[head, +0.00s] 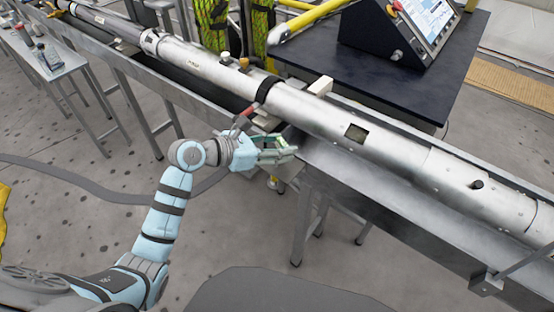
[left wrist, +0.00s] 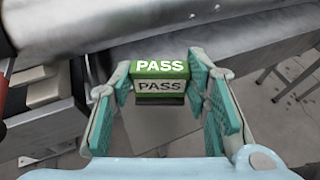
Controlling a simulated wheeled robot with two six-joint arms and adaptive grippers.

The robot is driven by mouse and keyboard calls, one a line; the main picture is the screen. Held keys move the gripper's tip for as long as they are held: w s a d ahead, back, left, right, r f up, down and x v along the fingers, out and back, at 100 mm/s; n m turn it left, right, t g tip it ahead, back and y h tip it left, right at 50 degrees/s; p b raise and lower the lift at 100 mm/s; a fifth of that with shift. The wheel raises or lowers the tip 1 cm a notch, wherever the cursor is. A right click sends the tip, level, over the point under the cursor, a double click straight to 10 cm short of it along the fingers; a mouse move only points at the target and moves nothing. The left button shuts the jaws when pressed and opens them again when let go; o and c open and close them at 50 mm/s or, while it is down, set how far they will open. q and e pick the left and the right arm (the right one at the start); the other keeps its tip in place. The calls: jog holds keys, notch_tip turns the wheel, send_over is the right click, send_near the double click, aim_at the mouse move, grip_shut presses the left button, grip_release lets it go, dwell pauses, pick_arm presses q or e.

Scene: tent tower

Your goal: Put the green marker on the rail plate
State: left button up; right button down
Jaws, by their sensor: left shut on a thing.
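The green marker (left wrist: 160,68) is a small block with white PASS lettering on its top and PASS again on its facing side. In the left wrist view it sits between the pads of my left gripper (left wrist: 162,88), which is shut on it. In the head view my left gripper (head: 284,150) is at the near edge of the metal rail (head: 385,200), beside the long silver tube; its fingers hide most of the marker. A flat grey surface (left wrist: 145,125) shows below the marker; I cannot tell whether this is the rail plate or whether the marker touches it. My right gripper is not in view.
The silver tube (head: 400,148) runs along the rail just beyond my left gripper. A red-handled thing (head: 243,116) is close to its left. A dark table (head: 455,70) with a control screen (head: 425,18) stands behind. The rail's near strip to the right looks clear.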

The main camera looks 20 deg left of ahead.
pick_arm(q)
notch_tip(320, 180, down, 4)
jog(key=shift+r+b, duration=0.25)
jog(key=shift+b, duration=0.3)
jog(key=shift+s+a, duration=0.1)
jog(key=o, duration=1.1)
jog(key=p+v, duration=0.2)
jog(key=v, duration=1)
jog(key=shift+p, duration=0.35)
